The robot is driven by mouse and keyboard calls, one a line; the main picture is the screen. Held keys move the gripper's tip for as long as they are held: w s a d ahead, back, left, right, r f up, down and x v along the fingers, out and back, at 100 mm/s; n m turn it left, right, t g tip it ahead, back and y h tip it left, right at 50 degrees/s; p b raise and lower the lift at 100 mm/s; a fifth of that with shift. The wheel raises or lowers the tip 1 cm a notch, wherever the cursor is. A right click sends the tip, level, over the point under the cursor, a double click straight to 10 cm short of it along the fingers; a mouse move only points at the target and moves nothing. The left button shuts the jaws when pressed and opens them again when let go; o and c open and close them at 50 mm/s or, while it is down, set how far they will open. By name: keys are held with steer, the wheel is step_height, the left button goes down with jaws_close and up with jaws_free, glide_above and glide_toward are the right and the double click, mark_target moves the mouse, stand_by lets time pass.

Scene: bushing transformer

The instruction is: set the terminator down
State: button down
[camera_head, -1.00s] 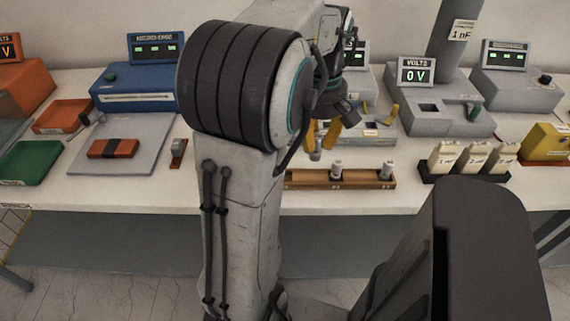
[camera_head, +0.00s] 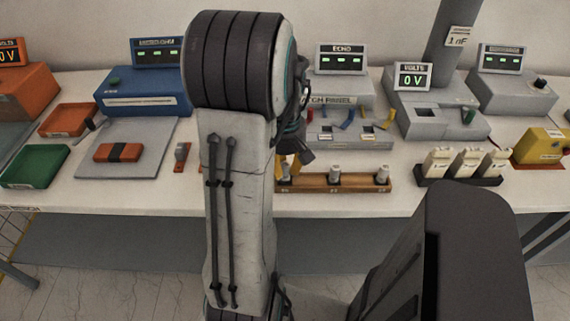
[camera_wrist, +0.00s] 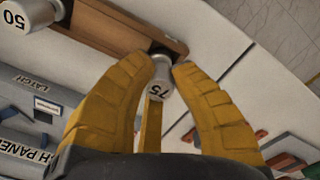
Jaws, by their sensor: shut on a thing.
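My gripper (camera_wrist: 168,72) has two yellow fingers closed around a small grey metal terminator marked 75 (camera_wrist: 162,82). The terminator is at the end of a brown wooden rack (camera_wrist: 110,28), over or in a dark round socket; I cannot tell if it is fully seated. In the head view my gripper (camera_head: 288,168) is at the left end of the rack (camera_head: 358,187), mostly hidden by my arm. Two other terminators stand upright in the rack, in the middle (camera_head: 334,173) and at the right (camera_head: 382,174). A terminator marked 50 (camera_wrist: 30,14) shows in the wrist view.
A grey patch panel (camera_head: 345,138) stands behind the rack. A black holder with white blocks (camera_head: 465,165) stands to its right. A small orange-based switch (camera_head: 181,158) and a grey plate (camera_head: 125,160) lie to its left. The table's front edge is clear.

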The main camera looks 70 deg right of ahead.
steer(key=shift+f, duration=0.3)
steer(key=shift+f, duration=0.15)
steer(key=c, duration=1.2)
jaws_free()
step_height(320, 180, up, 3)
steer(key=shift+f, duration=0.1)
step_height(320, 180, up, 9)
steer(key=b, duration=0.2)
steer(key=shift+f+b, duration=0.2)
steer(key=shift+b, duration=0.1)
steer(key=shift+w+a+r, duration=0.1)
steer(key=shift+a+r, duration=0.05)
steer(key=shift+r, duration=0.35)
